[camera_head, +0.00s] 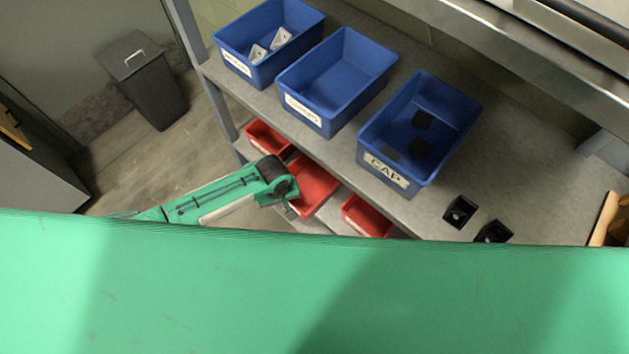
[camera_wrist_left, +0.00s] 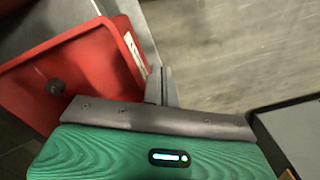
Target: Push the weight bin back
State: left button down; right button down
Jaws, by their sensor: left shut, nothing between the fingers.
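I cannot read which bin is labelled for weights. On the lower shelf, a red bin (camera_head: 316,184) sits beside my left gripper (camera_head: 290,203). Most of that gripper is hidden behind my own wrist in the head view. In the left wrist view, a red bin (camera_wrist_left: 95,65) with a pale label on its wall holds a small dark round piece (camera_wrist_left: 55,87). My left gripper (camera_wrist_left: 160,86) is shut and empty, its fingers close to that bin's wall; contact cannot be told. My right gripper is not in view.
Two more red bins (camera_head: 266,138) (camera_head: 366,215) flank the middle one. Blue bins (camera_head: 337,82), one marked CAP (camera_head: 390,172), stand on the upper shelf (camera_head: 470,185) beside two black parts (camera_head: 460,211). A shelf post (camera_head: 205,75) rises at left. A dark trash can (camera_head: 150,85) stands on open floor.

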pick_arm(q)
notch_tip(320, 180, down, 7)
jog(key=b, duration=0.3)
dwell(1.2)
jog(key=shift+r, duration=0.15)
jog(key=shift+r+p, duration=0.35)
jog(key=shift+p, duration=0.3)
